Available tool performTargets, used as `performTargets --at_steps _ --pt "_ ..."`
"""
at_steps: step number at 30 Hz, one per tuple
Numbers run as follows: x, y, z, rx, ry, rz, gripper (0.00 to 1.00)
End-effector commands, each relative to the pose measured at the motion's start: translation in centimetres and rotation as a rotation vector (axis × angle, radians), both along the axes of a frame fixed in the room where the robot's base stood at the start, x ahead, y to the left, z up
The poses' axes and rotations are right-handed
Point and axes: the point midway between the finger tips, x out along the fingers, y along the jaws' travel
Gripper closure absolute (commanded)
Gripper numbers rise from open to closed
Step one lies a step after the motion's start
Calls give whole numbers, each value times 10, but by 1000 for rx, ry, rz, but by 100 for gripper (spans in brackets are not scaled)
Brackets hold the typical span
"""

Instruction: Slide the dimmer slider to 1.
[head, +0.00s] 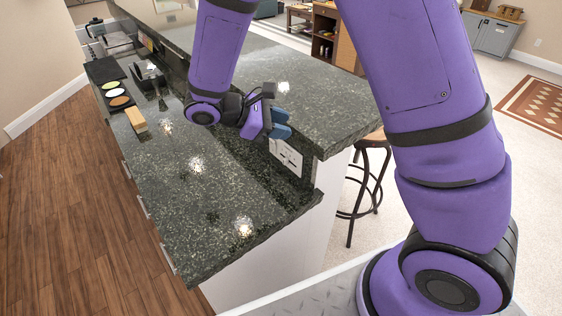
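A white switch plate (286,156) is mounted on the dark stone riser below the raised bar top. It has several small parts, too small to tell which one is the dimmer slider or where it is set. My gripper (281,124) is just above the plate in the picture, with its two blue fingers pointing right towards the riser. The fingers appear close together, one above the other, and the gap between them is not clear. Nothing is visible between them. I cannot tell whether they touch the riser.
The lower granite counter (200,215) is mostly clear near me. A wooden block (136,120) and a dark tray (105,72) with coloured discs lie farther along it. The raised bar top (315,100) overhangs the riser. A bar stool (368,178) stands beyond its right side.

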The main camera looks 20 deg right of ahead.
Motion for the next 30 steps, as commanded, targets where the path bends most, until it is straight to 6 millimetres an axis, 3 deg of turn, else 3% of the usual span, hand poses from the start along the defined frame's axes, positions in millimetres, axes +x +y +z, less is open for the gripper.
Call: performTargets --at_steps 12,18,25,30 --pt "12 61 -107 -336 199 314 62" --pt "9 81 -147 -456 252 430 62" --pt "8 86 -162 -505 270 477 62" --pt "12 70 -162 -505 271 475 62"
